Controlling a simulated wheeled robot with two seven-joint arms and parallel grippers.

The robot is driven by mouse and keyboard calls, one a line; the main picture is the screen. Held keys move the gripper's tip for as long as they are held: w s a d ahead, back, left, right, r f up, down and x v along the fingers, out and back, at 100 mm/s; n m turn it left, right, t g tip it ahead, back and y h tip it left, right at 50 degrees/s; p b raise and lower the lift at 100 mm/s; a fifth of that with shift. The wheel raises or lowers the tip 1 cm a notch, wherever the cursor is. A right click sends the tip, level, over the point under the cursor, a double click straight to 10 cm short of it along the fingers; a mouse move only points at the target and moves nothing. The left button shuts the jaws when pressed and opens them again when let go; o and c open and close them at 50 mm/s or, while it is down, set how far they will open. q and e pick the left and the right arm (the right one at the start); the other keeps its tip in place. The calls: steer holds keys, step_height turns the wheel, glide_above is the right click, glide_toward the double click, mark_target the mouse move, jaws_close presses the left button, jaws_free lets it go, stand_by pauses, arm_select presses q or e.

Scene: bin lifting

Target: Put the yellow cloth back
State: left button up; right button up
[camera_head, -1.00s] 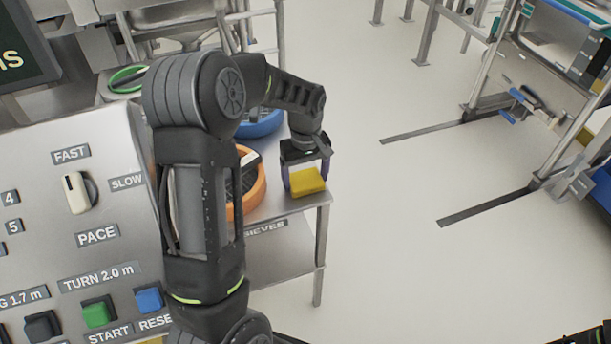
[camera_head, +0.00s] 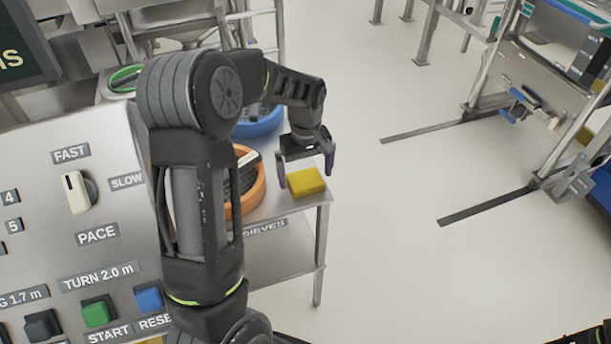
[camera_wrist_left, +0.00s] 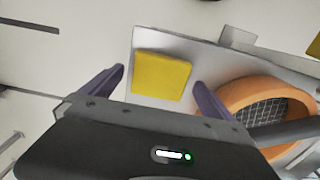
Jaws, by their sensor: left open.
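The yellow cloth (camera_head: 306,182) lies folded as a small square block near the front right corner of the metal table marked "SIEVES" (camera_head: 309,216). It also shows in the left wrist view (camera_wrist_left: 162,75), lying on the bare table top. My left gripper (camera_head: 308,174) is open and empty, its two purple-grey fingers spread wide. It is just above and behind the cloth in the head view. In the left wrist view, the fingers (camera_wrist_left: 160,85) appear on either side of the cloth without closing on it. My right gripper is not in view; only a dark fragment shows at the lower right.
An orange sieve (camera_head: 256,193) stands on the table just left of the cloth, and a blue sieve (camera_head: 262,124) behind it. A control panel (camera_head: 95,225) fills the left. The floor right of the table is clear. A metal rack (camera_head: 550,110) stands far right.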

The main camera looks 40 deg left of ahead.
mark_target(305, 179)
arm_select(q)
step_height(305, 179, up, 11)
steer(key=shift+f, duration=0.15)
stand_by(0.6)
